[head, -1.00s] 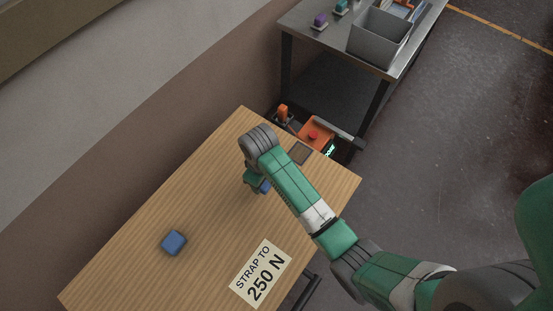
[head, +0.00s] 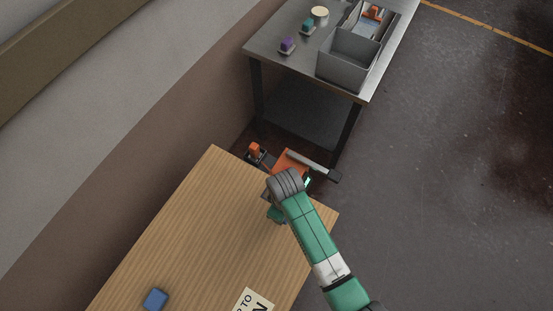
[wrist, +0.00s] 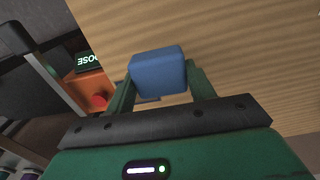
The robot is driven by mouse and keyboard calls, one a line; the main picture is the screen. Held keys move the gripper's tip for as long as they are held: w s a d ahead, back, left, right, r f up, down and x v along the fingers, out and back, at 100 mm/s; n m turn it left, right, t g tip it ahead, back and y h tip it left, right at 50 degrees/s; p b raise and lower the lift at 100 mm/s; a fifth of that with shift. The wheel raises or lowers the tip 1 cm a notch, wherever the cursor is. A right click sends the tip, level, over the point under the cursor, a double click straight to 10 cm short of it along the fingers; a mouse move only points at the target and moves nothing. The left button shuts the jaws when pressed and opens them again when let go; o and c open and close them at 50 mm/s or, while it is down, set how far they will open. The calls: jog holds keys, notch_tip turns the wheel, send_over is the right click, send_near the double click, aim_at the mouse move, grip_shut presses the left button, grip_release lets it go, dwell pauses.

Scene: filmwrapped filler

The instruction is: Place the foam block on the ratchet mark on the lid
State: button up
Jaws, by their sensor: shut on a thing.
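My gripper (wrist: 158,82) is shut on a blue foam block (wrist: 158,72) in the wrist view, with a green finger on each side. In the head view my gripper (head: 277,216) is over the far right part of the wood-coloured lid (head: 200,220), and my arm hides the held block. The dark square mark seen earlier near the lid's far right corner is now hidden by my arm there. In the wrist view a greyish patch shows just below the block, partly covered; I cannot tell whether it is the mark. A second blue block (head: 155,299) lies on the lid.
A red-orange device with a red button (wrist: 99,99) and a dark bar stands off the lid's far edge. A metal table (head: 280,40) with a grey bin (head: 345,70) and small coloured blocks is beyond. A printed label (head: 253,303) lies on the lid.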

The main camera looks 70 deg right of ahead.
jog(key=w+d, duration=0.1)
jog(key=d, duration=0.1)
jog(key=w+d+b, duration=0.1)
jog(key=w+d, duration=0.1)
jog(key=d, duration=0.1)
jog(key=w+d+f, duration=0.1)
jog(key=w+d, duration=0.1)
jog(key=shift+w+d+b, duration=0.2)
jog(key=shift+d+b, duration=0.15)
jog(key=shift+b, duration=0.05)
jog(key=shift+a+f+b, duration=0.1)
jog(key=shift+f+b, duration=0.45)
jog(key=shift+f, duration=1.15)
jog(key=shift+f, duration=0.15)
jog(key=o, duration=1)
notch_tip(320, 180, up, 12)
jog(key=p, duration=0.3)
